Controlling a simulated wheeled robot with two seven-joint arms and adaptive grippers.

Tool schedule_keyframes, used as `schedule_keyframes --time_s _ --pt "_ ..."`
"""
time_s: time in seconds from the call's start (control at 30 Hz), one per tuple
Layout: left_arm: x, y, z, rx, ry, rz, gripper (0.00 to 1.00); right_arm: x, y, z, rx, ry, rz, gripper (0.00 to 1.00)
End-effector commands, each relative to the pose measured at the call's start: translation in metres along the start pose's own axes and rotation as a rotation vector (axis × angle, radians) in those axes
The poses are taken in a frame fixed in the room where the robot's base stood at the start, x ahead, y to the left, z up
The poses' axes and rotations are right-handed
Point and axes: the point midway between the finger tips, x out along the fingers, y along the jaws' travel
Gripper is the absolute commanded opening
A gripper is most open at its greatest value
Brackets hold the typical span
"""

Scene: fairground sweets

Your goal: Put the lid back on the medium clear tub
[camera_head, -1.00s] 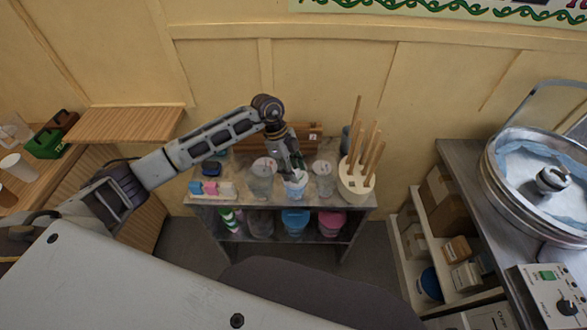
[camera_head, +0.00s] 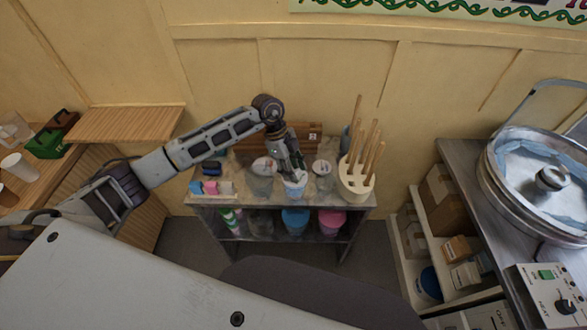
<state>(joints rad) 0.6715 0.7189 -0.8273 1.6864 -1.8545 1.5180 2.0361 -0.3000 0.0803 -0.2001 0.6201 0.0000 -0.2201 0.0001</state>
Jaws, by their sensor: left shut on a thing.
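Three clear tubs stand in a row on the top of a small shelf unit: a left tub (camera_head: 262,185), a middle tub (camera_head: 297,191) with pale blue contents, and a right tub (camera_head: 323,182). The middle one appears to be the medium tub. My left gripper (camera_head: 295,173) reaches down over it from behind and is shut on a small pale lid (camera_head: 294,180) at the tub's mouth. The fingers hide part of the lid, and I cannot tell whether it rests on the rim or hovers just above it. My right gripper is not in view.
A cream holder (camera_head: 356,190) with several wooden sticks stands right of the tubs. Pink, white and blue packets (camera_head: 212,188) lie at the left. A wooden box (camera_head: 300,137) stands behind. Blue (camera_head: 295,220) and pink (camera_head: 331,222) tubs sit on the shelf below.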

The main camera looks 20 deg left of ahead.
Motion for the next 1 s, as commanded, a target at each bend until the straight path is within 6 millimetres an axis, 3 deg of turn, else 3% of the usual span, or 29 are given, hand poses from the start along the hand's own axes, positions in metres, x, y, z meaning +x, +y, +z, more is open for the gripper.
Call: schedule_keyframes --time_s 0.13,0.17,0.33,0.6,0.77,1.0 --pt "-0.0001 0.0 0.0001 0.0 0.0 0.0 0.24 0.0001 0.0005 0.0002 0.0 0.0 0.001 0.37" --pt "-0.0001 -0.0001 0.0001 0.0 0.0 0.0 0.43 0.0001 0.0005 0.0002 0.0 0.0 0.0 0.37" --pt "-0.0001 0.0 0.0 0.0 0.0 0.0 0.65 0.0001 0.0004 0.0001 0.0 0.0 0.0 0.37" --pt "0.0 0.0 0.0 0.0 0.0 0.0 0.68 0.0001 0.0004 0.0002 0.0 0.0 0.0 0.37" --pt "0.0 0.0 0.0 0.0 0.0 0.0 0.88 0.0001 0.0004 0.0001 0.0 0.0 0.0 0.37" --pt "0.0 0.0 -0.0001 0.0 0.0 0.0 0.88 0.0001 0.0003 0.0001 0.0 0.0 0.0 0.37"
